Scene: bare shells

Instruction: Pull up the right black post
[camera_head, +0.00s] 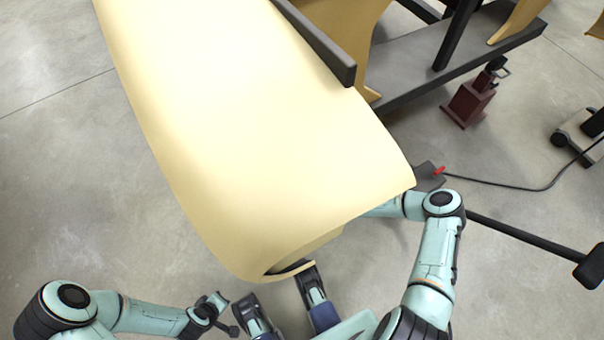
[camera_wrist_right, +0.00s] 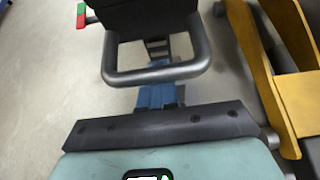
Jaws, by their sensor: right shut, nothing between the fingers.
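In the right wrist view a black post (camera_wrist_right: 150,14) with a grey metal loop handle (camera_wrist_right: 157,75) stands close ahead. My right gripper (camera_wrist_right: 158,48) is shut with nothing between its fingers; the fingers pass behind the handle's crossbar and show through the loop. Whether they touch the bar I cannot tell. In the head view my right forearm runs under the cream shell panel (camera_head: 250,120), which hides that gripper and post. A similar black post (camera_head: 490,75) with a handle stands in a dark red stand (camera_head: 466,104) at right. My left gripper (camera_head: 228,313) is open and empty at bottom left.
The cream panel overhangs my right arm. A grey rack (camera_head: 460,70) with black uprights is at the back right. A cable (camera_head: 530,188) and a black bar (camera_head: 530,240) lie at right. Yellow panels (camera_wrist_right: 290,90) stand beside my right wrist. The left floor is clear.

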